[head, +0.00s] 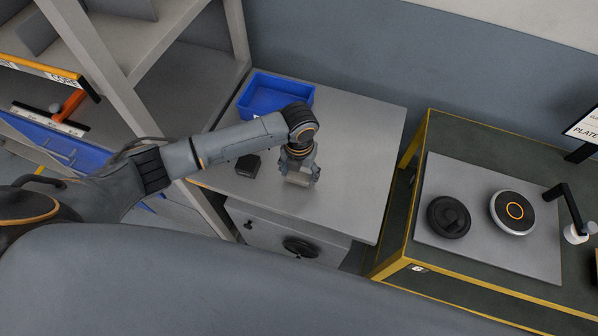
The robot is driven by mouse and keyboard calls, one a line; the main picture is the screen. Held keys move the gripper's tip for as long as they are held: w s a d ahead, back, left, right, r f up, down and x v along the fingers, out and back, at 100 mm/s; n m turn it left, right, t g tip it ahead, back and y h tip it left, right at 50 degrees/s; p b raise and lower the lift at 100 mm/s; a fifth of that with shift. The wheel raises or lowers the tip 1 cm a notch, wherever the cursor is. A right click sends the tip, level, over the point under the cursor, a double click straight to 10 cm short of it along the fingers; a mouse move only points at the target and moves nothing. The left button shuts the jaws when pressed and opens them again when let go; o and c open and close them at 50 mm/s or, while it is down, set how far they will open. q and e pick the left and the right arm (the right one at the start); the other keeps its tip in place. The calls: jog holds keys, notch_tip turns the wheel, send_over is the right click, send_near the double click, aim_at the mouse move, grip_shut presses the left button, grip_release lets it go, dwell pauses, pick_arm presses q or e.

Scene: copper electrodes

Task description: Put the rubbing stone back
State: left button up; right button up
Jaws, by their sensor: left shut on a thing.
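My left gripper (300,178) points down over the middle of the grey table (355,155). It is shut on a small grey-beige block, which I take to be the rubbing stone (298,181). The fingers hide most of the block, and I cannot tell whether it touches the table top. My right gripper is not in the head view.
An open blue bin (272,97) stands at the table's back left, behind my left wrist. A small black block (248,166) lies left of the gripper. The table's right side is clear. A green-topped bench (450,135) with black round devices stands at right.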

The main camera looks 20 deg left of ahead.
pick_arm(q)
jog(key=shift+f, duration=0.55)
jog(key=o, duration=1.1)
jog(key=shift+f, duration=0.1)
jog(key=shift+c, duration=0.2)
jog(key=shift+o, duration=0.2)
